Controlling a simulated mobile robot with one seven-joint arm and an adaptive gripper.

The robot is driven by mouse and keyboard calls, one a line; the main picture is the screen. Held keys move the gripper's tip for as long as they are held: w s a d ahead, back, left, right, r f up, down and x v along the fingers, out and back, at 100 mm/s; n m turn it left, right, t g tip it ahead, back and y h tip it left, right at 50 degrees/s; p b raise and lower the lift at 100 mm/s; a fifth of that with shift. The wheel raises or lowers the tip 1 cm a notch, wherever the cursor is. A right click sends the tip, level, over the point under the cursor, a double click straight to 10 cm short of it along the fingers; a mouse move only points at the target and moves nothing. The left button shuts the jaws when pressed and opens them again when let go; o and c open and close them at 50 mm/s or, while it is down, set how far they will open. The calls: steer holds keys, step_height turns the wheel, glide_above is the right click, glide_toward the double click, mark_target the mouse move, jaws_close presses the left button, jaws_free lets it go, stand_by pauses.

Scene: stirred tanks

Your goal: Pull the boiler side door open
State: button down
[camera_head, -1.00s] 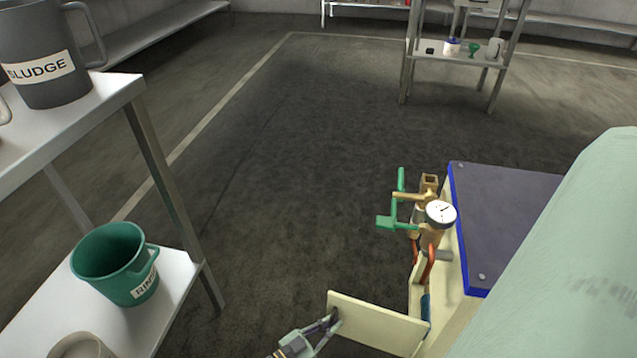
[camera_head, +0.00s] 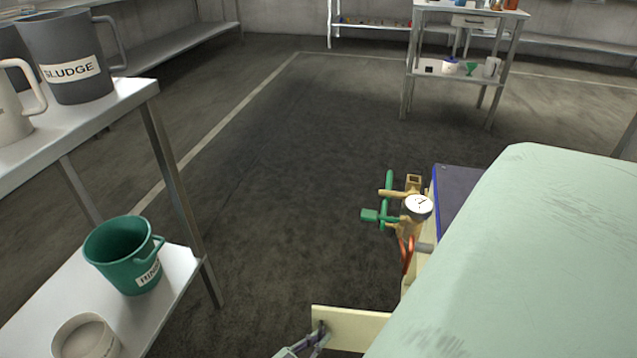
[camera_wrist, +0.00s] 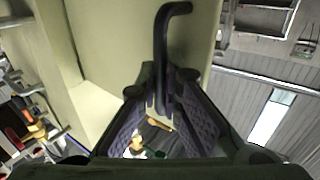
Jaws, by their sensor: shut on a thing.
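The boiler (camera_head: 490,250) is at the lower right in the head view, with a pale green top. Its cream side door (camera_head: 355,328) stands swung out from the side, and the pale green part hides its right end. My gripper (camera_head: 318,340) is at the door's left end, cut by the bottom edge. In the wrist view, the dark hooked door handle (camera_wrist: 163,50) runs down between the fingers of my gripper (camera_wrist: 160,100), which are shut on it. The cream door (camera_wrist: 195,45) fills the area behind the handle.
A brass valve with green levers and a gauge (camera_head: 418,207) sticks out beside the boiler. A rack (camera_head: 165,150) on the left holds a sludge jug (camera_head: 78,55) and a green bucket (camera_head: 125,255). Dark floor (camera_head: 280,180) between them is clear. Another table (camera_head: 455,80) stands farther back.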

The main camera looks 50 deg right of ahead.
steer(key=shift+w+a, duration=0.15)
steer(key=shift+w, duration=0.2)
steer(key=c, duration=2)
jaws_free()
steer(key=shift+o, duration=1.2)
steer(key=shift+s, duration=0.2)
steer(key=w+a, duration=0.1)
steer(key=a, duration=1.1)
steer(key=shift+w, duration=0.15)
steer(key=shift+d, duration=0.1)
